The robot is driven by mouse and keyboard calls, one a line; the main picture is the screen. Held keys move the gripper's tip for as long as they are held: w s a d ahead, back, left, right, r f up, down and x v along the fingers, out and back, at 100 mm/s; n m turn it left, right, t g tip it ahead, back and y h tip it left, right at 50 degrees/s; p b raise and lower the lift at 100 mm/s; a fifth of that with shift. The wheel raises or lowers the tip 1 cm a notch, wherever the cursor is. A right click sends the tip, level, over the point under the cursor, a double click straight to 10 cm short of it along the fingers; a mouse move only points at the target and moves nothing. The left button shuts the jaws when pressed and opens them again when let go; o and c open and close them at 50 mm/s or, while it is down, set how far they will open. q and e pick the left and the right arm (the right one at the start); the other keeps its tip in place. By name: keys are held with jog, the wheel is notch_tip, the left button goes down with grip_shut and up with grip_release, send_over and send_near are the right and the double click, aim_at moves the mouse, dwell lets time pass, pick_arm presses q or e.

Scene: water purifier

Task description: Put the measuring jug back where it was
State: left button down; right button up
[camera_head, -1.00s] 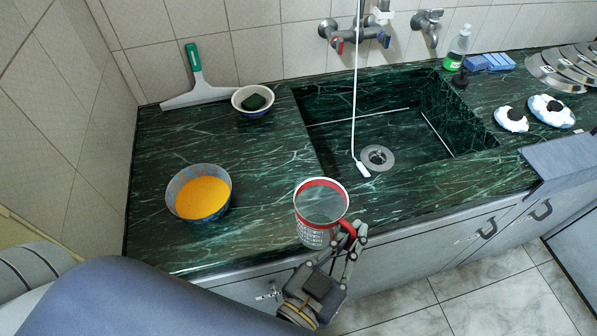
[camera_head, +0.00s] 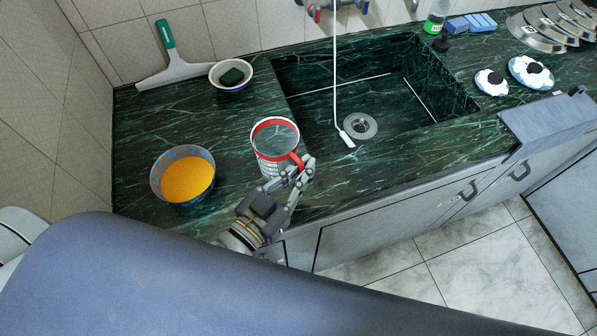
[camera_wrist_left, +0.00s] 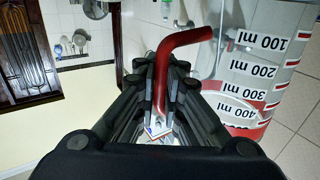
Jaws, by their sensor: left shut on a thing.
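The measuring jug (camera_head: 274,148) is clear with a red rim, a red handle and printed volume marks. My left gripper (camera_head: 300,172) is shut on its red handle, at the jug's lower right in the head view. The jug is upright, over the green counter to the left of the sink's near corner. I cannot tell whether its base touches the counter. In the left wrist view the red handle (camera_wrist_left: 178,62) runs between the fingers, and the jug's marked wall (camera_wrist_left: 262,70) is at the right. My right gripper is not in view.
A bowl of orange contents (camera_head: 184,175) stands left of the jug. A small bowl with a dark sponge (camera_head: 231,75) and a squeegee (camera_head: 172,58) are behind. The sink (camera_head: 375,100) opens to the right. The green counter (camera_head: 215,120) is bare between the bowls and jug.

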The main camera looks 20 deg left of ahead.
pick_arm(q)
jog(key=f, duration=0.2)
jog(key=a+f, duration=0.1)
jog(key=shift+w+f, duration=0.3)
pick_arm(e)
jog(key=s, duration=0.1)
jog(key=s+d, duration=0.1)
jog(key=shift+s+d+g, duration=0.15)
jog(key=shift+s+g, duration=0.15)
pick_arm(q)
jog(key=c, duration=1.7)
grip_release()
jog(key=shift+f, duration=0.1)
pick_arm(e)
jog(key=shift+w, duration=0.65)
